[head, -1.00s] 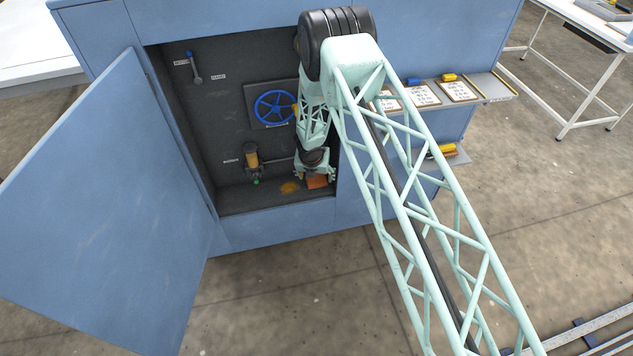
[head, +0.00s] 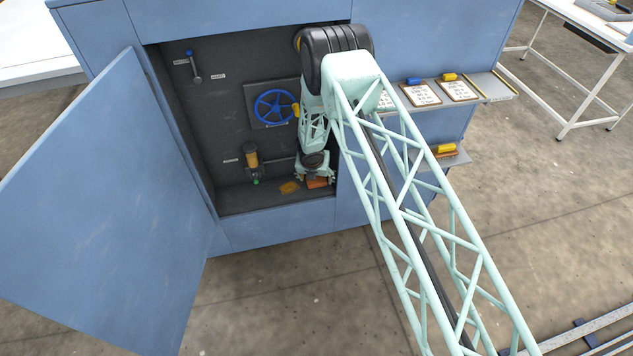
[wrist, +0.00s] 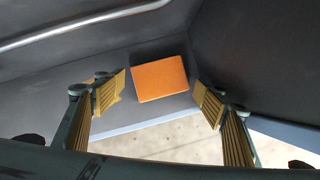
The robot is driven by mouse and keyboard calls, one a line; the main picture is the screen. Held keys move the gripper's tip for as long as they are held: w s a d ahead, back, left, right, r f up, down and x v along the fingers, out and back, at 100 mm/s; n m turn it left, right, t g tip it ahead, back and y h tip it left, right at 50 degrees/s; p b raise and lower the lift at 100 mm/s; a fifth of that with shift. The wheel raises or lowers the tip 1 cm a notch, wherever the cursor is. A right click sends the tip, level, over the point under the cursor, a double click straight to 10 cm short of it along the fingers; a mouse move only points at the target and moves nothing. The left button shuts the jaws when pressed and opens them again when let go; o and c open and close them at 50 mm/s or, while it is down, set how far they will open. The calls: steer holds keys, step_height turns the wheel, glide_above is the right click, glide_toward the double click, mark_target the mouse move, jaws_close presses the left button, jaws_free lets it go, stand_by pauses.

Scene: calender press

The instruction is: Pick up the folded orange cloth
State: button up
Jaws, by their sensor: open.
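The folded orange cloth (wrist: 160,79) lies flat on the floor of the open cabinet, near its right inner corner. In the head view the cloth (head: 317,183) is partly hidden by my gripper (head: 314,178). In the wrist view my gripper (wrist: 162,98) is open, with one ridged yellow finger to the left of the cloth and one to the right. The cloth shows between and beyond the fingertips, and nothing is held. I cannot tell how high the fingertips are above the cabinet floor.
The blue cabinet door (head: 110,200) stands open at left. Inside are a blue handwheel (head: 275,106), a yellow-topped fitting (head: 251,158) and a yellowish patch (head: 289,187) on the floor. A pipe (wrist: 85,25) runs along the back wall. The cabinet's right wall is close to my gripper.

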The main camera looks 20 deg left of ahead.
mark_target(317, 182)
steer(key=shift+x, duration=0.9)
steer(key=shift+c, duration=0.7)
steer(key=shift+c, duration=1.4)
steer(key=shift+r, duration=0.2)
steer(key=shift+s+r, duration=0.15)
steer(key=shift+r, duration=0.15)
step_height(317, 182, up, 11)
steer(key=p, duration=0.3)
steer(key=shift+f, duration=0.2)
